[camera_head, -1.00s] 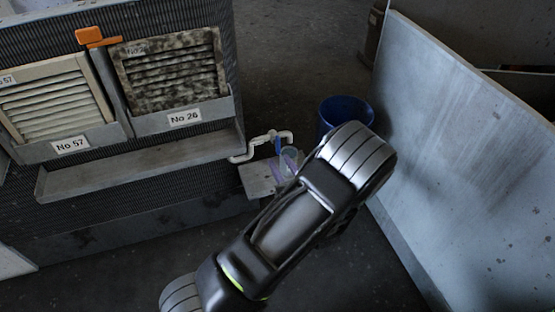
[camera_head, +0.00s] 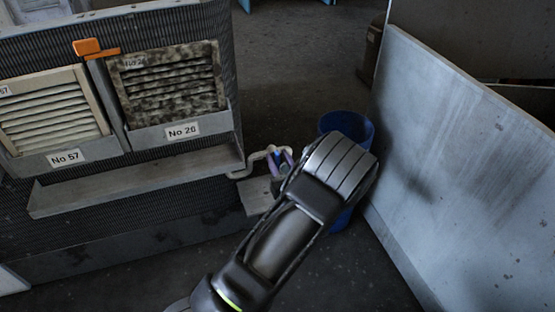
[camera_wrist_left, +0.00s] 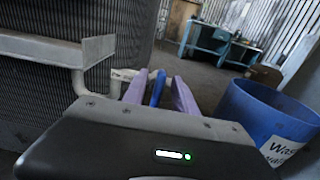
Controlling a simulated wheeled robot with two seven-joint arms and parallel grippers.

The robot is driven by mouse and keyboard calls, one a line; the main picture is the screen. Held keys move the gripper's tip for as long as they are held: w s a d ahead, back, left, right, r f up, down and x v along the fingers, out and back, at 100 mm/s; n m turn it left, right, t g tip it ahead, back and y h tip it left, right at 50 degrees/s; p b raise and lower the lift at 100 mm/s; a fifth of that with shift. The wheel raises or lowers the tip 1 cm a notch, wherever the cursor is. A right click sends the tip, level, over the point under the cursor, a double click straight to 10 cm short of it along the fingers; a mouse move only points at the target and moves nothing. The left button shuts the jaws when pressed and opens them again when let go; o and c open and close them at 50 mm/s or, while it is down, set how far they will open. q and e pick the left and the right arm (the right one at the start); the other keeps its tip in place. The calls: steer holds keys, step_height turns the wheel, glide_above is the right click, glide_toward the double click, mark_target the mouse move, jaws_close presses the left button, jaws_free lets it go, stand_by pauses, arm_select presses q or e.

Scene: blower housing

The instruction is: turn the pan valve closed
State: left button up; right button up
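The pan valve's blue handle (camera_head: 281,159) sits on a pale pipe (camera_head: 243,172) at the right end of the drain pan (camera_head: 130,184). My left gripper (camera_head: 279,162), with purple fingers, is at the valve, partly hidden behind my own wrist in the head view. In the left wrist view the blue handle (camera_wrist_left: 157,88) stands upright between the two fingers (camera_wrist_left: 160,90), with a narrow gap visible at the right finger. The fingers look open around the handle; contact is not clear. My right gripper is not in view.
A blue bin (camera_head: 347,124) stands just right of my left wrist. A large pale panel (camera_head: 470,170) rises further right. The housing holds filters labelled No 57 (camera_head: 52,112) and No 26 (camera_head: 168,82). An orange piece (camera_head: 95,48) sits above them.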

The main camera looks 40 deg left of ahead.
arm_select(q)
steer(key=shift+w+a, duration=0.35)
steer(key=shift+a, duration=0.1)
steer(key=shift+c, duration=0.2)
jaws_close()
